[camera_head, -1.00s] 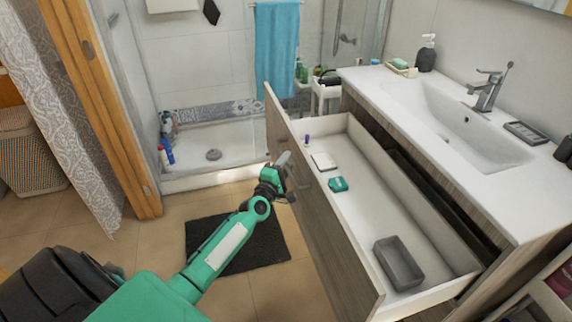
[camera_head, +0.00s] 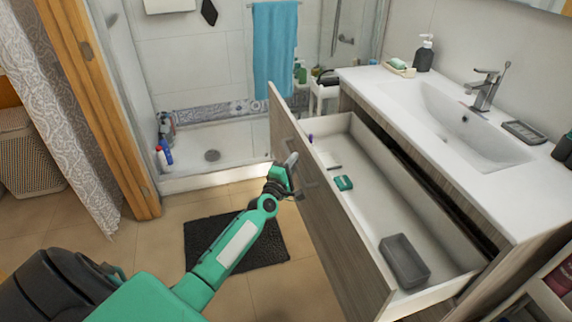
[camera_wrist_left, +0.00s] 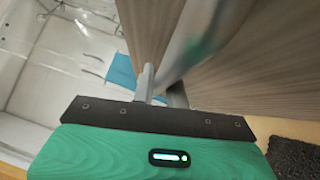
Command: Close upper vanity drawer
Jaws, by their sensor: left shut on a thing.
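The upper vanity drawer (camera_head: 330,225) is pulled far out from the vanity in the head view, its wood-grain front facing left. My left gripper (camera_head: 287,174) is at the outside of that front, shut on the grey handle (camera_head: 292,160). In the left wrist view, the gripper (camera_wrist_left: 160,92) is close against the wood-grain front (camera_wrist_left: 255,65), with the blurred pale handle (camera_wrist_left: 205,35) running past its fingers. The exact contact is partly hidden. My right gripper is not in view.
The drawer holds a grey tray (camera_head: 404,262), a small green box (camera_head: 343,183) and a white item. The vanity top (camera_head: 425,120) carries a basin and faucet. A dark mat (camera_head: 235,240) lies on the floor. A shower with a blue towel (camera_head: 273,55) is behind.

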